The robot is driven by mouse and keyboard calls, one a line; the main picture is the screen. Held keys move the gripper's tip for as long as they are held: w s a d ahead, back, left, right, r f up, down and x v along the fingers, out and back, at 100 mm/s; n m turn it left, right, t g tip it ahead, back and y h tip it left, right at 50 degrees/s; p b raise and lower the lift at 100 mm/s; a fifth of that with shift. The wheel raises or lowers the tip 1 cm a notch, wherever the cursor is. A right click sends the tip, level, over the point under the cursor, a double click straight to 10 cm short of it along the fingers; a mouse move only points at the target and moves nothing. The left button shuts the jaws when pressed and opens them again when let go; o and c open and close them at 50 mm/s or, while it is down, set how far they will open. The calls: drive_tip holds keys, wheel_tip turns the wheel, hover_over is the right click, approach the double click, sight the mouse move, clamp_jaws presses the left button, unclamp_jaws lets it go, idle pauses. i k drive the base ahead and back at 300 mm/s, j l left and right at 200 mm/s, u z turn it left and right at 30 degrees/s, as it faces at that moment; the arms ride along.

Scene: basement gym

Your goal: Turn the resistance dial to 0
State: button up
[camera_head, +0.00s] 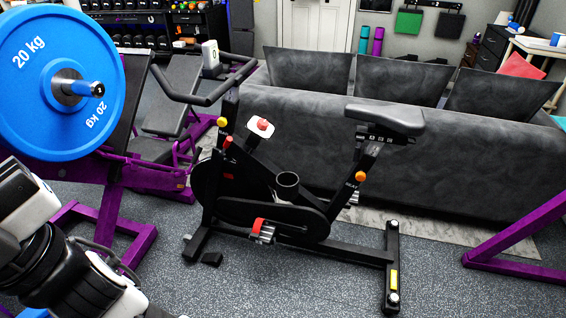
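A black exercise bike (265,205) stands in the middle of the floor. A red dial (263,124) sits on a white plate on its frame, below the handlebar and ahead of the saddle. It looks like the resistance dial, but its markings and setting are too small to read. White and black links of my arm show at the lower left, well apart from the bike. I cannot make out my gripper's fingers.
A blue 20 kg plate (30,95) on a purple rack (110,215) fills the left side. A dark grey sofa (470,140) stands close behind the bike. Another purple frame (520,235) is at the right. The floor (270,285) in front of the bike is clear.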

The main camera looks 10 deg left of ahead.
sight(262, 124)
drive_tip(key=i+l+u, duration=0.4)
drive_tip(key=l, duration=0.25)
drive_tip(key=i+l+u, duration=0.45)
drive_tip(key=l, duration=0.35)
